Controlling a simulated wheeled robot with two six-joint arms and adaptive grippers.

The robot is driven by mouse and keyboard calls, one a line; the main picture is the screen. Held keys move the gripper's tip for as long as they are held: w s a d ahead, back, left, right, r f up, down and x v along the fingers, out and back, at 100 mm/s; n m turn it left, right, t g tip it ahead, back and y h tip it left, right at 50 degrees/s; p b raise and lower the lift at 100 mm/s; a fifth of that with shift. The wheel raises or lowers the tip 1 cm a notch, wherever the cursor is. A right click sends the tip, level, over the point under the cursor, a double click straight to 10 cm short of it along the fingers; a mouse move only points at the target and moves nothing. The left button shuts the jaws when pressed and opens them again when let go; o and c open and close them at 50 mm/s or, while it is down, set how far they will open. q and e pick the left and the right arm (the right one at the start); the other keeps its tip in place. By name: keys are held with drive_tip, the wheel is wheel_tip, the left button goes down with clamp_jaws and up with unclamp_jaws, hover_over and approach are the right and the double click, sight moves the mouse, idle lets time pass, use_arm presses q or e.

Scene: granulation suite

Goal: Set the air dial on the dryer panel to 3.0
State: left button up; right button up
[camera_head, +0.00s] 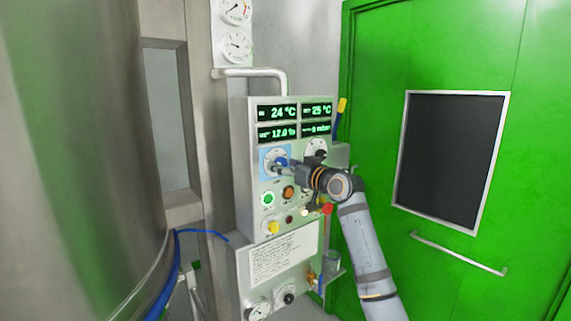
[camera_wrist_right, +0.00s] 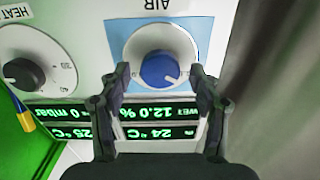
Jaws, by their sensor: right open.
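The dryer panel (camera_head: 243,190) is a pale grey box on the wall side of the steel vessel. Its air dial (camera_head: 270,158) sits on a light blue plate at the upper left, partly hidden by my right gripper (camera_head: 285,167). In the right wrist view the air dial (camera_wrist_right: 160,50) has a pale round skirt and a blue knob, under the word AIR. My right gripper (camera_wrist_right: 161,78) is open, with one finger on each side of the blue knob. I see no clear grip on it. The dial's setting is not readable. My left gripper is out of view.
The heat dial (camera_wrist_right: 35,65) is black and stands beside the air dial. Lit displays (camera_head: 294,119) sit above the dials. Below are a green button (camera_head: 268,198), an orange button (camera_head: 288,192), a yellow knob (camera_head: 272,228) and a red part (camera_head: 326,209). A green door (camera_head: 375,120) stands at right.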

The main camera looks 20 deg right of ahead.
drive_tip(key=shift+c, duration=0.3)
drive_tip(key=c, duration=1.1)
